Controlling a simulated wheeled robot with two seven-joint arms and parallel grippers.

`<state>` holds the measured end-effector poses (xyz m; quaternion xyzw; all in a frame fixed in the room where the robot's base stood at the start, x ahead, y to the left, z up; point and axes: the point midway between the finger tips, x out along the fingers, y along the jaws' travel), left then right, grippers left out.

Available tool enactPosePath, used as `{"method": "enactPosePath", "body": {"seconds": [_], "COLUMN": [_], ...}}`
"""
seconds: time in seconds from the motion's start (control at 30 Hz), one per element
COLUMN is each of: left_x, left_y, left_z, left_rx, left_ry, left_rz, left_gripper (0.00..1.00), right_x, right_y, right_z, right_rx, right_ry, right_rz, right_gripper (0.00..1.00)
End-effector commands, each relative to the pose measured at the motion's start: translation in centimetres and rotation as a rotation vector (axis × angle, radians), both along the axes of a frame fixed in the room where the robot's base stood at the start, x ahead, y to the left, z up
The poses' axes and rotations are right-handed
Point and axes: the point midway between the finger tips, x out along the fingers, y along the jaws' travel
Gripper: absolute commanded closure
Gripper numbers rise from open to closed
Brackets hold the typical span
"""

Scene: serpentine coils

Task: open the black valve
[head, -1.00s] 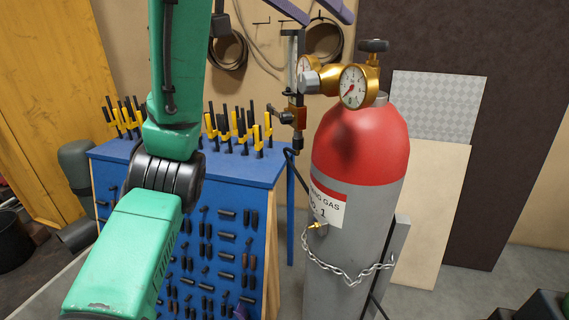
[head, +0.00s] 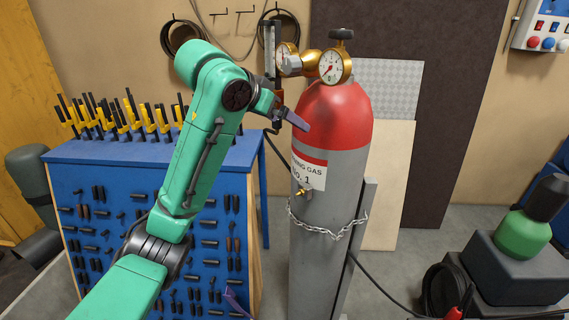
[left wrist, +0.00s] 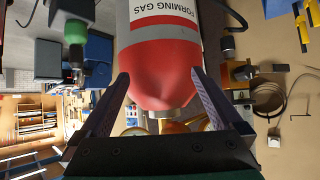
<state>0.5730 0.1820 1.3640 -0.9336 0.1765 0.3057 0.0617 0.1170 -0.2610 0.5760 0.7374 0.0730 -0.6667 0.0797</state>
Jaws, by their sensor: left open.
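The black valve (head: 340,34) is a dark round knob on top of the brass regulator (head: 312,64), above the red shoulder of the gas cylinder (head: 336,115). My left gripper (head: 288,112) is open and empty, beside the cylinder's red shoulder and below the valve in the head view. In the left wrist view its two fingers (left wrist: 160,74) spread on either side of the red shoulder (left wrist: 162,85), with brass parts (left wrist: 172,126) partly showing below. I cannot make out the valve there. A purple sliver (head: 235,300) at the bottom seems to be my right gripper, mostly out of frame.
A blue workbench (head: 150,150) with clamps and a tool panel stands left of the cylinder. A chain (head: 325,228) wraps the cylinder. A hose and panels are behind it. A green-and-black canister (head: 525,230) stands on a dark box at right.

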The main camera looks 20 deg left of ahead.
Motion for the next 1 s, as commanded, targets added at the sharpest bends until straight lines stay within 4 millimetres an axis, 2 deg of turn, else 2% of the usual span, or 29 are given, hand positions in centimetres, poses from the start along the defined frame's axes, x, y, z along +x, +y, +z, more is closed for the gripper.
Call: {"method": "enactPosePath", "body": {"seconds": [0.03, 0.2, 0.4, 0.57, 1.0], "left_x": [0.1, 0.0, -0.4, -0.5, -0.5], "left_y": [-0.2, -0.5, -0.7, -0.7, -0.7], "left_z": [-1.4, -5.6, -9.5, -10.5, -10.7], "left_rx": [0.002, 0.012, 0.018, 0.022, 0.021], "left_ry": [0.015, 0.055, 0.089, 0.099, 0.101], "left_rz": [-0.002, 0.0, 0.005, 0.006, 0.007], "left_gripper": [0.0, 0.0, 0.0, 0.0, 0.0], "right_x": [-0.3, -0.7, -0.6, -0.6, -0.4], "right_y": [0.0, -0.1, -0.1, 0.0, 0.3], "right_z": [0.0, -0.1, -0.1, 0.0, -0.1], "right_rx": [0.0, -0.001, -0.001, -0.001, 0.003], "right_ry": [0.005, 0.011, 0.01, 0.01, 0.007], "right_rz": [0.0, -0.001, -0.001, -0.001, -0.002], "right_gripper": [0.26, 0.26, 0.26, 0.26, 0.26]}}
